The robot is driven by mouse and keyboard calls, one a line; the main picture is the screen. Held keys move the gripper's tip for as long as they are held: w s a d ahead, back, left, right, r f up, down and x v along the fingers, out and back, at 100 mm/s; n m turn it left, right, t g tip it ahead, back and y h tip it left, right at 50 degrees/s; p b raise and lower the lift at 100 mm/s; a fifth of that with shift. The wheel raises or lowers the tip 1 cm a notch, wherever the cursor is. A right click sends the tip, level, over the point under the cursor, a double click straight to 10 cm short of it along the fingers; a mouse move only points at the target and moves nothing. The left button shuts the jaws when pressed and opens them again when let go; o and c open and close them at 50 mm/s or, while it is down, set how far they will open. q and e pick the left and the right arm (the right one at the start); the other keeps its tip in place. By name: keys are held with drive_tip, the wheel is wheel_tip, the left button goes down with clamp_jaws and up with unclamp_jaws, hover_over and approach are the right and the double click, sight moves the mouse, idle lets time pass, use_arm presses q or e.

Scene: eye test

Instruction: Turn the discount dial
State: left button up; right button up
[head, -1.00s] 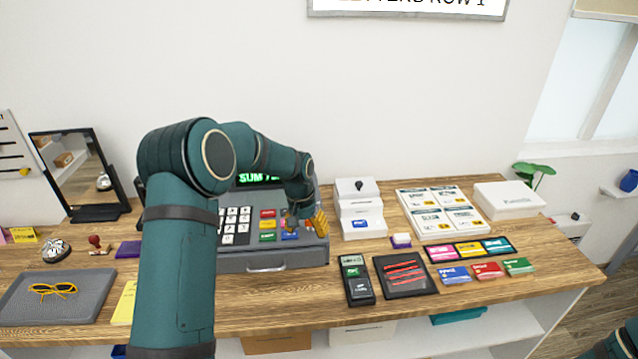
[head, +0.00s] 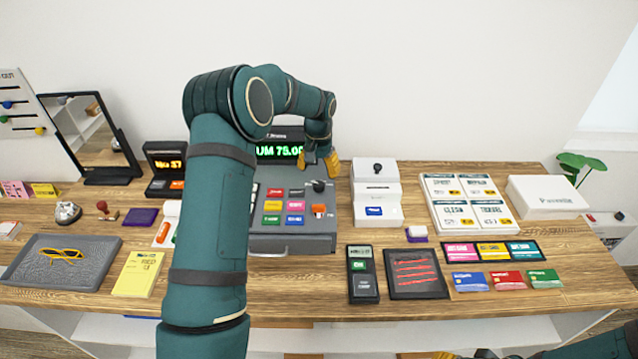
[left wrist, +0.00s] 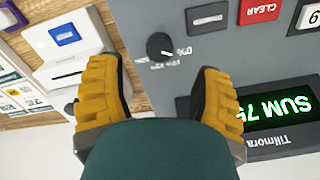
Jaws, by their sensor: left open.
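The discount dial is a small black knob (head: 319,186) at the upper right of the grey cash register (head: 300,243). In the left wrist view the dial (left wrist: 160,46) has a white mark that seems to point toward the printed 0%; the other labels are too small to read surely. My left gripper (head: 320,163) is open, its yellow fingers just behind the dial in the head view. In the left wrist view the gripper (left wrist: 158,72) has its fingers either side of the dial, apart from it. A yellow tip of my right gripper (head: 446,355) shows at the bottom edge; the rest is cut off.
The green display (head: 279,151) reads SUM 75 and stands close to one finger in the left wrist view. Coloured keys (head: 272,206) and an orange-red switch (head: 319,210) lie in front of the dial. A white card printer-like box (head: 376,210) stands to the right.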

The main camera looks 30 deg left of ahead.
sight(319, 184)
use_arm(q)
wheel_tip(319, 184, down, 6)
drive_tip(key=shift+f, duration=0.1)
idle(0.4)
clamp_jaws()
